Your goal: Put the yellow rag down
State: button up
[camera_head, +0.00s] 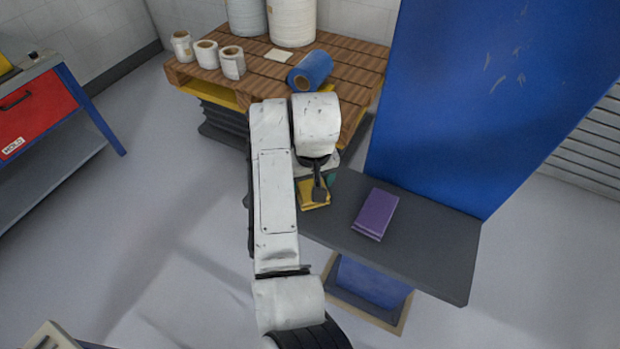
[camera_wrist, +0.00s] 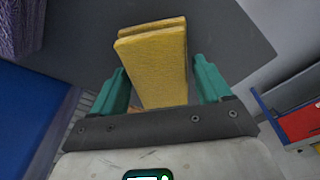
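A folded yellow rag (camera_head: 312,197) is at the left end of the dark grey tabletop (camera_head: 430,246), and looks to lie on it. In the wrist view the yellow rag (camera_wrist: 158,62) reaches in between the two green fingers of my gripper (camera_wrist: 160,82). The fingers stand wide apart, one on each side of the rag, with a narrow gap showing on both sides. In the head view my gripper (camera_head: 322,181) is over the rag and partly hidden by my arm.
A folded purple cloth (camera_head: 376,213) lies on the tabletop to the right. A tall blue panel (camera_head: 480,90) stands behind it. A wooden pallet (camera_head: 250,82) with white rolls and a blue roll (camera_head: 311,70) is beyond. A red-drawer bench (camera_head: 35,115) stands at left.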

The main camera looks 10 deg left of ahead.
jog(key=shift+o, duration=1.3)
notch_tip(320, 180, up, 12)
jog(key=s, duration=0.1)
jog(key=shift+s+d+b, duration=0.25)
jog(key=shift+d+b, duration=0.05)
jog(key=shift+d, duration=0.05)
